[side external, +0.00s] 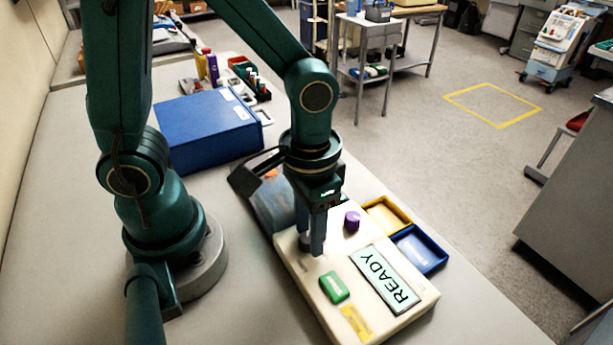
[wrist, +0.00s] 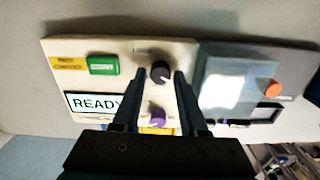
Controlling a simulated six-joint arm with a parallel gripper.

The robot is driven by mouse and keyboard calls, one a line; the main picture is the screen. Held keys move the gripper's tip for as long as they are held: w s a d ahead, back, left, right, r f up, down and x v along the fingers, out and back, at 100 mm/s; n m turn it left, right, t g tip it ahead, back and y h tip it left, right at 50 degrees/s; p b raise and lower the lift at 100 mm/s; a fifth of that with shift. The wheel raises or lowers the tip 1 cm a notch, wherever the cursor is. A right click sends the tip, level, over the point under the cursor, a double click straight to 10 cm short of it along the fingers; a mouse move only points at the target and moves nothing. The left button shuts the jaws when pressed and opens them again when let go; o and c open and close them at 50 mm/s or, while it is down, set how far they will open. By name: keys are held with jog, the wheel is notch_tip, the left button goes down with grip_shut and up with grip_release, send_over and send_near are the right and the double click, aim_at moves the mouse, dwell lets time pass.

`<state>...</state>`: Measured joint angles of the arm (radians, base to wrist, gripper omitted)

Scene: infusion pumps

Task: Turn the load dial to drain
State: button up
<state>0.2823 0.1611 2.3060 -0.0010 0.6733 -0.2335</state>
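The cream pump panel (side external: 290,262) lies on the bench. It carries a READY display (side external: 384,278), a green button (side external: 335,287) and a purple knob (side external: 352,220). In the wrist view a black dial (wrist: 160,72) sits near the panel's top edge under a small label too blurred to read surely; which way it points is unclear. My gripper (side external: 313,248) points down at the panel. In the wrist view my gripper (wrist: 159,76) is open, its fingertips on either side of the black dial with gaps. The fingers largely hide this dial in the side view.
A grey-blue section with an orange button (wrist: 273,89) adjoins the panel. Yellow (side external: 388,214) and blue (side external: 419,249) trays stand beside the panel. A blue box (side external: 207,128) stands behind. The bench front is clear.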

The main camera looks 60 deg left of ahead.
jog(key=shift+o, duration=0.6)
jog(key=shift+r, duration=2.55)
jog(key=s+a+r+t, duration=0.2)
jog(key=a+r+t, duration=0.3)
jog(key=r, duration=0.1)
jog(key=shift+a+n+t, duration=0.2)
jog(key=shift+n+t, duration=0.1)
jog(key=shift+s, duration=0.1)
